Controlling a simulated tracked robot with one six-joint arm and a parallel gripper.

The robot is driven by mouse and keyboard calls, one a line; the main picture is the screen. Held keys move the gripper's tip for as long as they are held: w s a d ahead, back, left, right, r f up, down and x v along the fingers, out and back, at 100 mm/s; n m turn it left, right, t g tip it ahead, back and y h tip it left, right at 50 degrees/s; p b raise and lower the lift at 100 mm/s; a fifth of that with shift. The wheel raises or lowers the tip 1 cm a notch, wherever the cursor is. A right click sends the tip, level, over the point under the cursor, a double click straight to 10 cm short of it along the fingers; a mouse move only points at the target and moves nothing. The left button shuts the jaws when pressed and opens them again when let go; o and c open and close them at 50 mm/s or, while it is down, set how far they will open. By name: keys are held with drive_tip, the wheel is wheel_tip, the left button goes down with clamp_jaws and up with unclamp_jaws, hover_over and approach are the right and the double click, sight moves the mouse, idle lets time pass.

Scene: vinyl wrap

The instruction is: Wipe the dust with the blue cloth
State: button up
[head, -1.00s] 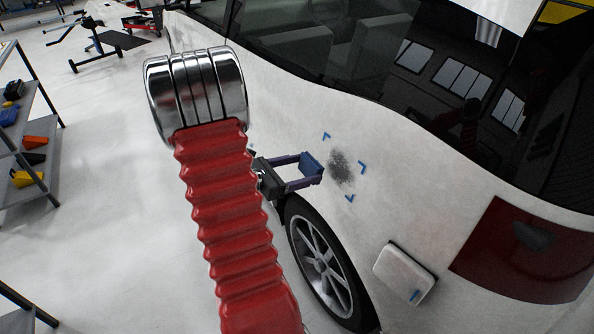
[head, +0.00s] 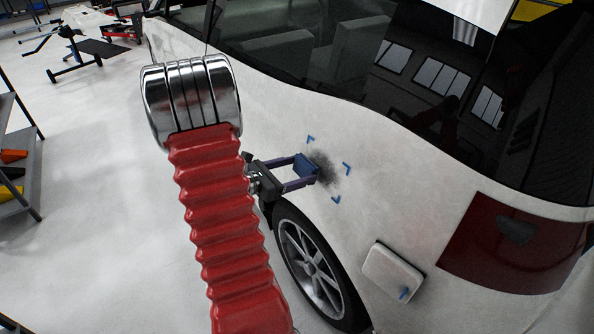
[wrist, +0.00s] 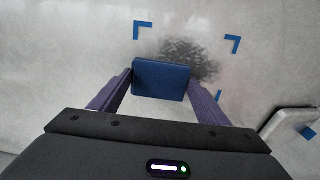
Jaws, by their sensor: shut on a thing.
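My gripper (head: 302,172) is shut on the blue cloth (head: 305,167), a folded block between its two purple fingers. The cloth also shows in the wrist view (wrist: 162,80). The dust (head: 326,170) is a dark grey patch on the car's white rear side panel, above the wheel. In the wrist view the dust (wrist: 190,52) shows behind and to the upper right of the cloth, which hides part of it. The cloth is at or very near the panel; I cannot tell if it touches. Blue corner marks (head: 347,168) frame the dust.
The white car (head: 400,210) fills the right side, with a wheel (head: 312,262) below the dust. A white box-like piece with a blue tab (head: 392,272) is on the panel at lower right. A shelf (head: 30,180) stands at far left; the floor between is clear.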

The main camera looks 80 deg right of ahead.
drive_tip(key=shift+x, duration=0.9)
idle(0.6)
drive_tip(key=shift+s+a, duration=1.35)
drive_tip(key=shift+s, duration=0.15)
drive_tip(key=shift+s, duration=0.15)
drive_tip(key=shift+s+a, duration=0.55)
drive_tip(key=shift+s, duration=0.2)
drive_tip(key=shift+s+a, duration=0.6)
drive_tip(key=shift+s, duration=0.15)
drive_tip(key=shift+s+a, duration=1.35)
drive_tip(key=shift+s, duration=0.15)
